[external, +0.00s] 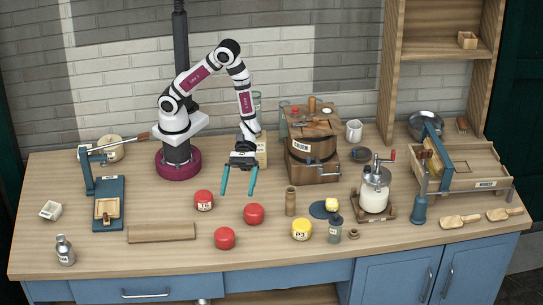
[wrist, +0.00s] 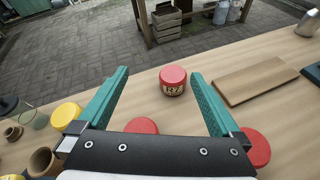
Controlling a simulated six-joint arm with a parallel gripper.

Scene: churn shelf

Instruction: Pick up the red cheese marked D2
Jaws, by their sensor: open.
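Three red round cheeses stand on the table: one at left (external: 204,200) with a label I cannot read surely, one at middle (external: 254,214), one nearest the front (external: 224,238). No D2 mark is clearly legible. In the wrist view, the front red cheese (wrist: 173,78) shows a label, unclear, beyond and between my fingertips. Another red cheese (wrist: 142,126) is partly hidden behind my gripper's body, and a third (wrist: 258,148) is beside the right finger. My gripper (external: 237,193) is open and empty, pointing down above the table behind the cheeses; its fingers also show in the wrist view (wrist: 160,74).
A yellow cheese marked P3 (external: 301,231) stands right of the red ones, near a small bottle (external: 335,230) and a wooden cup (external: 290,201). A flat wooden board (external: 161,232) lies left. The churn (external: 313,155) stands behind right.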

